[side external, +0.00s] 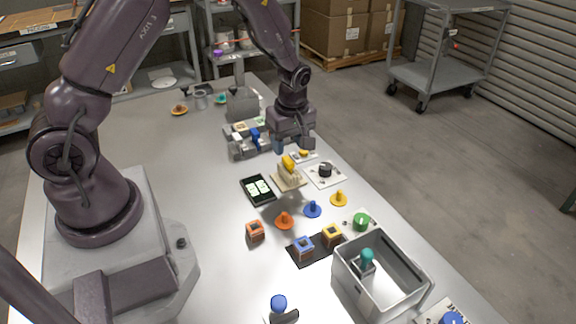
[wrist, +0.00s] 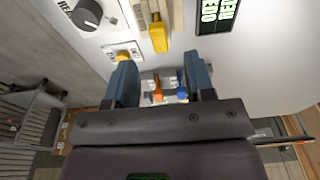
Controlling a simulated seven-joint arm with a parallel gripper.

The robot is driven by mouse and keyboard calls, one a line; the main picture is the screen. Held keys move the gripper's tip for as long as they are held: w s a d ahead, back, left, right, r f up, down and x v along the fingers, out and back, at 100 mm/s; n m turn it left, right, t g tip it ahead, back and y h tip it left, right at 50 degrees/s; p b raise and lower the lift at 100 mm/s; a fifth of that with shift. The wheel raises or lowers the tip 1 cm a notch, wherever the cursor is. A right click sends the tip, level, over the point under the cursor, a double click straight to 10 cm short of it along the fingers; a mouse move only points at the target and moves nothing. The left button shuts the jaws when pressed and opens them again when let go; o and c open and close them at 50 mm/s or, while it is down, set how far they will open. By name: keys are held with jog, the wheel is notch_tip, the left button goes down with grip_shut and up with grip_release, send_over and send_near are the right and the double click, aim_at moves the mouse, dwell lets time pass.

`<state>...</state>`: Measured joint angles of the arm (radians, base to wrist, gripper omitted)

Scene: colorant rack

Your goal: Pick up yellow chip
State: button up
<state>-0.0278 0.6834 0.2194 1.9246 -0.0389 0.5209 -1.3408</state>
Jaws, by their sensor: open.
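A yellow chip (side external: 288,162) stands upright in a small cream holder (side external: 289,180) near the middle of the table. In the wrist view the yellow chip (wrist: 158,38) shows at the top, beyond my fingertips, with the holder's edge beside it. My gripper (side external: 293,146) is just behind and above it, toward the rack. In the wrist view my gripper (wrist: 161,72) has its two blue-grey fingers spread, with no object held between them. The grey colorant rack (side external: 236,151) holds a blue chip (side external: 255,134); orange and blue pieces show between the fingers in the wrist view.
A white plate with a black knob (side external: 325,170) and a yellow button (side external: 303,154) lie right of the holder. A black display (side external: 258,189) lies left. Orange, blue and yellow pegs (side external: 339,198) and a grey bin (side external: 427,277) stand nearer the camera. The table's left middle is clear.

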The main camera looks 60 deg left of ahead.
aim_at(288, 160)
jog(key=f, duration=0.5)
jog(key=shift+a, duration=0.3)
grip_shut()
